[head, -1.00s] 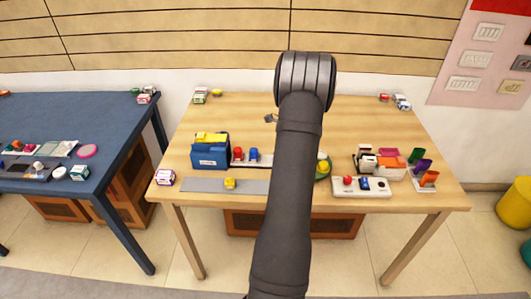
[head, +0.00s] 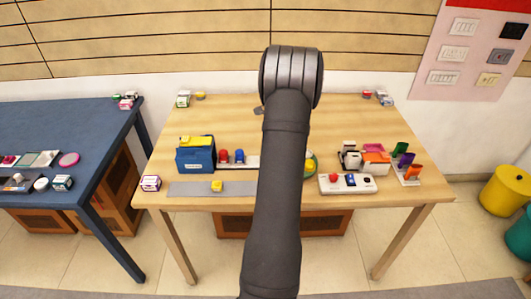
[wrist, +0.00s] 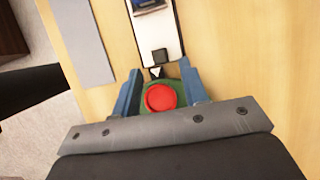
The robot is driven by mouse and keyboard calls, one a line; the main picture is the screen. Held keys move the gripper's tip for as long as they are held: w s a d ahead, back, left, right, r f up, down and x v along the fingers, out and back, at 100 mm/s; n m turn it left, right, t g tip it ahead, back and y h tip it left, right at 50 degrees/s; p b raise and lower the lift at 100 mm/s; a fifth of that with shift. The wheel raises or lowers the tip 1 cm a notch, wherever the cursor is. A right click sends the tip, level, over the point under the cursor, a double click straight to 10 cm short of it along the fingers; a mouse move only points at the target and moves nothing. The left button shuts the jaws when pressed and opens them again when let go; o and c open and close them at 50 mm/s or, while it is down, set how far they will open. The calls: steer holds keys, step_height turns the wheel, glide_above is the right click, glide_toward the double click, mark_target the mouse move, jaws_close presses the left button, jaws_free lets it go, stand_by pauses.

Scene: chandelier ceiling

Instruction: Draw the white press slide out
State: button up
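My gripper (wrist: 159,92) shows in the wrist view with its two blue fingers apart. A round red object (wrist: 160,97) on a green dish (wrist: 188,98) shows between them; I cannot tell whether the fingers touch it. In the head view my arm hides the gripper and covers part of the green dish (head: 314,168). A white and black upright device (head: 350,156) stands at the right of the table; it may be the press, but its slide cannot be made out.
A white panel (head: 333,190) with a red button lies at the front right. A blue box (head: 195,158) and a grey strip (head: 190,189) are at left. The back middle of the wooden table is mostly clear.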

steer(key=v, duration=1.3)
steer(key=shift+d+r, duration=0.2)
steer(key=shift+r, duration=0.1)
steer(key=shift+r, duration=0.1)
steer(key=shift+r, duration=2.4)
jaws_close()
steer(key=shift+f, duration=0.15)
steer(key=d+x, duration=0.1)
steer(key=x, duration=1.4)
steer(key=shift+f, duration=0.65)
